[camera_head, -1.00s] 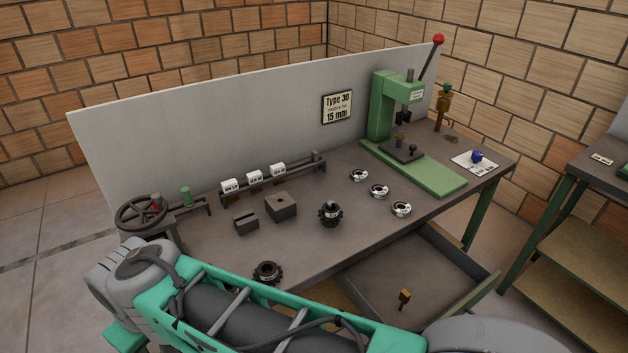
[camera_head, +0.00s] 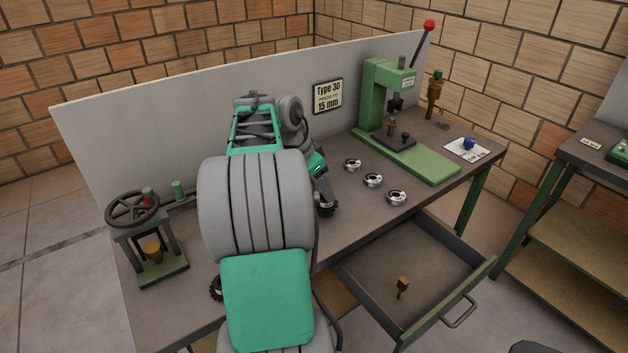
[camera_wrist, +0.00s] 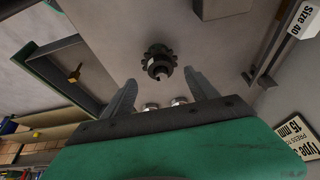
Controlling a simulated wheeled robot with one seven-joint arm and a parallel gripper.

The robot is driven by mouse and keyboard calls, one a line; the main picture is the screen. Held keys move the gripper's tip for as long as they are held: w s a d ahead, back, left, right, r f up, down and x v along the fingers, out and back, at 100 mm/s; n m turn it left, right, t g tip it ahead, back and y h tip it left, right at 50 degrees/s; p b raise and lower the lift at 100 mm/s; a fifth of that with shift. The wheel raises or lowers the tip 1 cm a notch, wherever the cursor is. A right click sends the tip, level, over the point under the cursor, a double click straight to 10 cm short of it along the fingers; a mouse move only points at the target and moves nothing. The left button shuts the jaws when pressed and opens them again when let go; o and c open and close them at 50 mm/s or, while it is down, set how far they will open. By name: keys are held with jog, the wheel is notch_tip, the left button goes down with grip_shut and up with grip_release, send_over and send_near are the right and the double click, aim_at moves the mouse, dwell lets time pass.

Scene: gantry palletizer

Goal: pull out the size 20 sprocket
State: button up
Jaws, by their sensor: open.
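A dark toothed sprocket (camera_wrist: 160,60) with a hub stands on the bench. It also shows below my arm's end in the head view (camera_head: 328,207). My gripper (camera_wrist: 160,77) is open above the bench, its two fingers apart with the sprocket just beyond and between their tips; I see no contact. A second dark sprocket (camera_head: 215,288) lies near the bench's front edge, mostly hidden by my arm. I can read no size on either sprocket. A white "Size 40" tag (camera_wrist: 303,18) hangs on the rail; the other tags are hidden in the head view.
Three silver collars (camera_head: 373,180) sit right of the sprocket. A green press (camera_head: 378,100) stands behind them. An open drawer (camera_head: 455,235) juts from the bench front, holding a brass piece (camera_head: 403,284). A handwheel stand (camera_head: 133,208) is at left. A dark block (camera_wrist: 222,8) is nearby.

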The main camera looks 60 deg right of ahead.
aim_at(324, 206)
jog(key=x, duration=0.5)
jog(key=shift+d+f, duration=0.1)
jog(key=shift+f, duration=0.15)
jog(key=shift+r, duration=0.1)
grip_shut()
dwell(0.3)
